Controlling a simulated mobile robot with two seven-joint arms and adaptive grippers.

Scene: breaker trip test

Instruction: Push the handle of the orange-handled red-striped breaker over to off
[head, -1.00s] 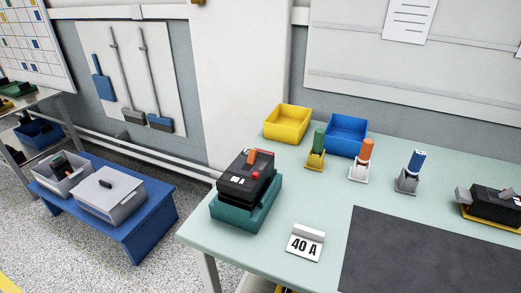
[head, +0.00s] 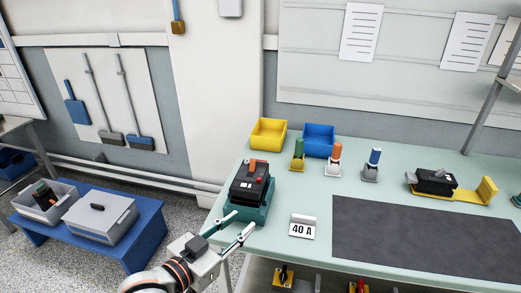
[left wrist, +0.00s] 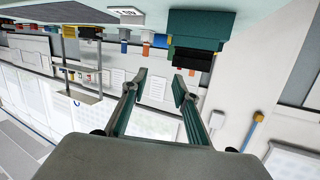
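The black breaker (head: 250,187) sits in a teal base (head: 257,217) at the bench's left front. Its orange handle (head: 256,163) is on top, with a small red part beside it; a red stripe is too small to make out. My left gripper (head: 240,223) is open and empty, in front of the base at the bench edge. In the left wrist view, which is upside down, its two fingers (left wrist: 160,80) are apart, with the teal base (left wrist: 202,24) and black breaker (left wrist: 192,58) beyond them. My right gripper is not in view.
A 40 A sign (head: 302,228) stands right of the breaker. Yellow (head: 268,133) and blue (head: 319,140) bins and several coloured-handled items stand behind. Another black device (head: 433,181) sits on a yellow base at right. The dark mat (head: 420,235) is clear.

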